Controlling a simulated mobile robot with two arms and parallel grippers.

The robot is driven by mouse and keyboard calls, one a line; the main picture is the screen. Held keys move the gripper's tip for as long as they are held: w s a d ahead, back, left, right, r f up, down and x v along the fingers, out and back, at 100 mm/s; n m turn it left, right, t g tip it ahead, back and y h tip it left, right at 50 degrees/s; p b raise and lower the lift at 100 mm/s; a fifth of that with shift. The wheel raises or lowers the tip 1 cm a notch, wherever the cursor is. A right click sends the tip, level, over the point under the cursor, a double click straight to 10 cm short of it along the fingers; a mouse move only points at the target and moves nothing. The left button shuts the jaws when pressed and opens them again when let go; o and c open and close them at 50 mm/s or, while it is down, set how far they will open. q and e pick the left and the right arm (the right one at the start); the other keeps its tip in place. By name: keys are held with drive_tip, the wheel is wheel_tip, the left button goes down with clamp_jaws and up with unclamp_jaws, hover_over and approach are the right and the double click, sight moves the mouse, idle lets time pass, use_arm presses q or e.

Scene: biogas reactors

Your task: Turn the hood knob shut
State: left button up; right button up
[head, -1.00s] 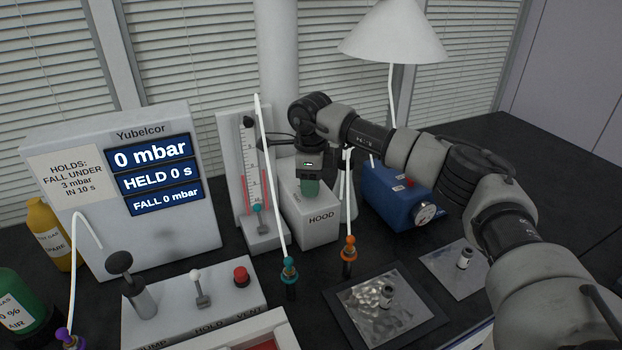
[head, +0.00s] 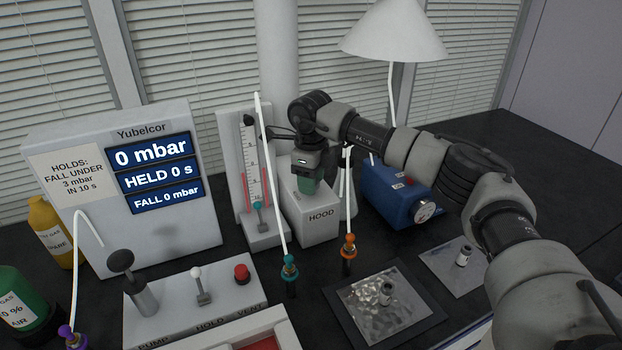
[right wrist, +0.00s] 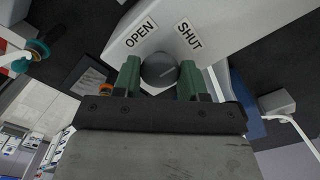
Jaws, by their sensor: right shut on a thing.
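My right gripper (right wrist: 160,80) is shut on the knob, one green finger on each side. My left gripper is not in view.
Left of the hood box stand a thin white tube (head: 270,170) and a scaled gauge (head: 251,170). A blue device with a dial (head: 392,194) is at its right. The white control box (head: 180,300) and grey display unit (head: 130,245) stand at the left.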

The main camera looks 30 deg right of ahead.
drive_tip(key=o, duration=0.9)
drive_tip(key=shift+r, duration=0.1)
wheel_tip(320, 180, up, 11)
drive_tip(key=shift+f+b, duration=0.15)
drive_tip(key=shift+b, duration=0.45)
